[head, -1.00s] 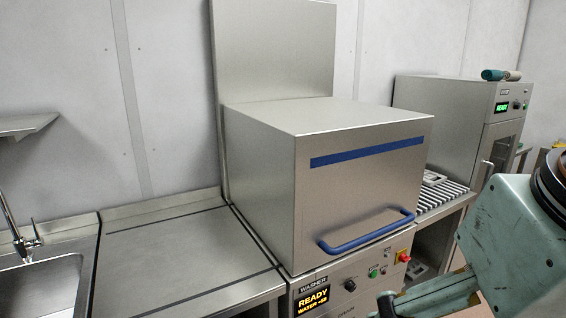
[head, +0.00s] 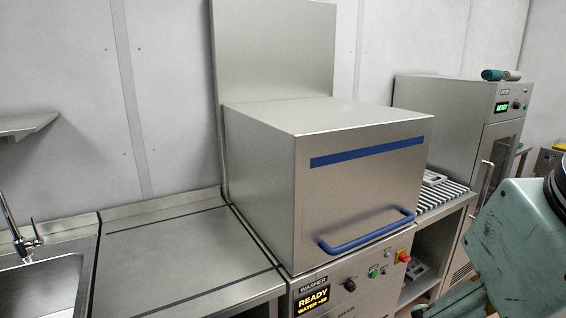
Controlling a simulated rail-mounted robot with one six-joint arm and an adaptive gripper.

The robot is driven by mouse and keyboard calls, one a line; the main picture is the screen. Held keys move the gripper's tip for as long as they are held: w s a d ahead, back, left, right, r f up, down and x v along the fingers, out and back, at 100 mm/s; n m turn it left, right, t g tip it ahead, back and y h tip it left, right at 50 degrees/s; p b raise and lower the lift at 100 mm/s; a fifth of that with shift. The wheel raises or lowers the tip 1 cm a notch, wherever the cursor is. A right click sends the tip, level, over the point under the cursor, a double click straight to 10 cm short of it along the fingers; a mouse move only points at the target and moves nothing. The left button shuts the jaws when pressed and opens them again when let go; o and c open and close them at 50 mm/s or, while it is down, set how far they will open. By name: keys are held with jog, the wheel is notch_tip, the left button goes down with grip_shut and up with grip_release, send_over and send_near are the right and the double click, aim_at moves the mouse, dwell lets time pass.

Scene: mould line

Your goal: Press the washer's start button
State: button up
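The washer (head: 355,195) is a steel box with a blue stripe and a blue handle (head: 366,232). Its hood is down. On the front panel below, an amber display (head: 313,299) reads READY with a smaller line under it. The small labels are too blurred to read. My green arm shows at the lower right, apart from the panel. My gripper is out of view.
A bare steel counter (head: 180,255) and a sink (head: 40,290) lie left of the washer. At right, a ribbed rack (head: 440,197) holds a grey part (head: 432,178). Beyond it stands a steel cabinet (head: 445,115) with a green READY display and a teal-handled tool (head: 500,75) on top.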

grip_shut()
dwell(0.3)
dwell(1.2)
